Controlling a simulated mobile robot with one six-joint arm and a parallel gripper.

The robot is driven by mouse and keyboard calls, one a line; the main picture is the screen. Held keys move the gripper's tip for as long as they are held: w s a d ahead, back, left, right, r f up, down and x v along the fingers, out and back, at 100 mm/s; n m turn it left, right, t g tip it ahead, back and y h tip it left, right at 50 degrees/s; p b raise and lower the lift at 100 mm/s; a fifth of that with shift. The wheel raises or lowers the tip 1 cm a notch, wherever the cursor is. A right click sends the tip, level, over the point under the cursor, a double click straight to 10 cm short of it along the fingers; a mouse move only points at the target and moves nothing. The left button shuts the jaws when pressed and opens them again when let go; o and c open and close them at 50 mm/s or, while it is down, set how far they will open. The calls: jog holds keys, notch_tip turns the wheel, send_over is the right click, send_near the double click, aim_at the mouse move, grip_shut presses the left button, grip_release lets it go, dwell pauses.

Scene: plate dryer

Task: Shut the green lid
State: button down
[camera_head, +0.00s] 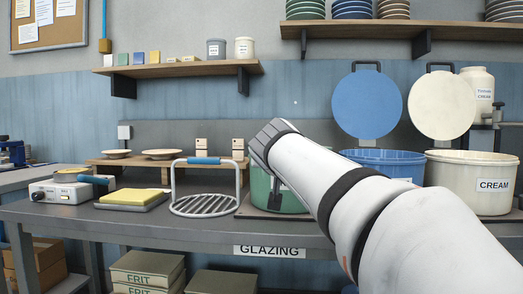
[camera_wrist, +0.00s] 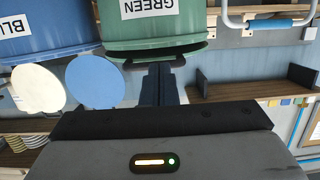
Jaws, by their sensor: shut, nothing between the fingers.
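The green bucket (camera_head: 259,187) stands on the bench in the head view, its right part and top hidden behind my arm. In the wrist view, which is upside down, the green bucket (camera_wrist: 120,30) shows its GREEN label. No green lid stands upright in the head view. My gripper (camera_wrist: 158,72) is shut and empty, its fingertips close to the handle; contact is unclear.
The blue bucket (camera_head: 385,161) and cream bucket (camera_head: 460,178) stand to the right with the blue lid (camera_head: 367,104) and cream lid (camera_head: 442,105) upright. A wire rack (camera_head: 205,205) with a blue-gripped handle stands close on the left. A shelf (camera_head: 185,70) hangs above.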

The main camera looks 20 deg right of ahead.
jog(key=w+d+r+g+y+p, duration=0.1)
jog(key=w+r+g+p, duration=0.35)
jog(key=p, duration=1.05)
jog(key=s+d+r+g+y+p, duration=0.1)
jog(key=d+r+y+p, duration=0.1)
jog(key=r+p, duration=0.95)
jog(key=w+d+r+g+y+p, duration=0.1)
jog(key=w+r+g+p, duration=0.15)
jog(key=p, duration=1.65)
jog(key=shift+g, duration=0.3)
jog(key=x, duration=0.5)
jog(key=p+x, duration=0.1)
jog(key=x, duration=0.4)
jog(key=shift+f, duration=0.45)
jog(key=shift+s+a+f+p, duration=0.1)
jog(key=shift+s+f+p, duration=0.1)
jog(key=shift+f, duration=0.4)
jog(key=shift+s+a+f+p, duration=0.1)
jog(key=shift+s+f+p, duration=0.1)
jog(key=shift+f, duration=0.35)
jog(key=shift+s+a+f, duration=0.1)
jog(key=shift+s+f, duration=0.1)
jog(key=shift+f, duration=0.5)
jog(key=shift+f, duration=0.1)
